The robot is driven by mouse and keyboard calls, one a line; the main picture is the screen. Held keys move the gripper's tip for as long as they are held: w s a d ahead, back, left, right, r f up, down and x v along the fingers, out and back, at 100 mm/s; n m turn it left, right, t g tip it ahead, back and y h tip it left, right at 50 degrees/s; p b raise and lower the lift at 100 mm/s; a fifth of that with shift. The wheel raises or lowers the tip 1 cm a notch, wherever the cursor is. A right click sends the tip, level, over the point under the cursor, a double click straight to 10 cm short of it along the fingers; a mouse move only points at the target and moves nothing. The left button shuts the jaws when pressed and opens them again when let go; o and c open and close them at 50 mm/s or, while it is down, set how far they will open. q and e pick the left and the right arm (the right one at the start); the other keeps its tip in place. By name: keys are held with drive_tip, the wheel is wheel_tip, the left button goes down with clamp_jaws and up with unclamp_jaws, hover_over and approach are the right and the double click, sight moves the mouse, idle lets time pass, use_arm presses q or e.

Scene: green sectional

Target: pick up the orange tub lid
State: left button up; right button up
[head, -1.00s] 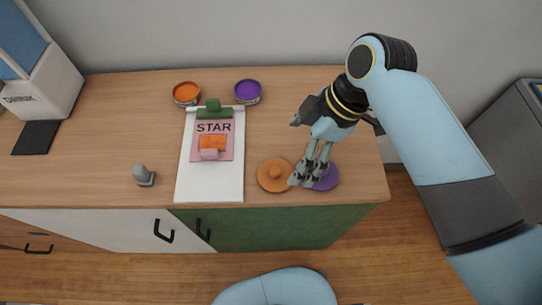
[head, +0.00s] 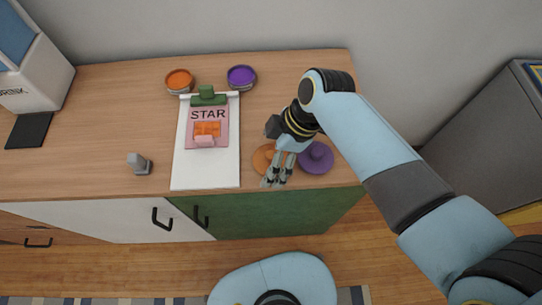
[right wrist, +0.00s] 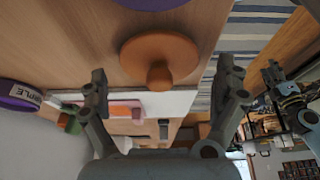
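The orange tub lid (head: 261,158), a round disc with a knob, lies near the counter's front edge. My right gripper (head: 275,182) is over it in the head view and hides part of it. In the right wrist view the orange lid (right wrist: 165,52) shows with its knob between and beyond the two spread fingers of the right gripper (right wrist: 165,92). The right gripper is open and empty; no contact with the lid is visible. What looks like my left gripper (right wrist: 288,90) shows small at the right of the wrist view; its opening is unclear.
A purple lid (head: 317,157) lies close right of the orange one. Open orange (head: 179,80) and purple (head: 242,76) tubs stand at the back. A white board (head: 229,165) with a STAR card (head: 207,128) lies left of the lids. A grey object (head: 140,164) stands further left.

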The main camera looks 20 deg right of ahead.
drive_tip(key=c, duration=0.8)
use_arm(q)
drive_tip(key=shift+s, duration=0.2)
drive_tip(key=shift+w, duration=0.1)
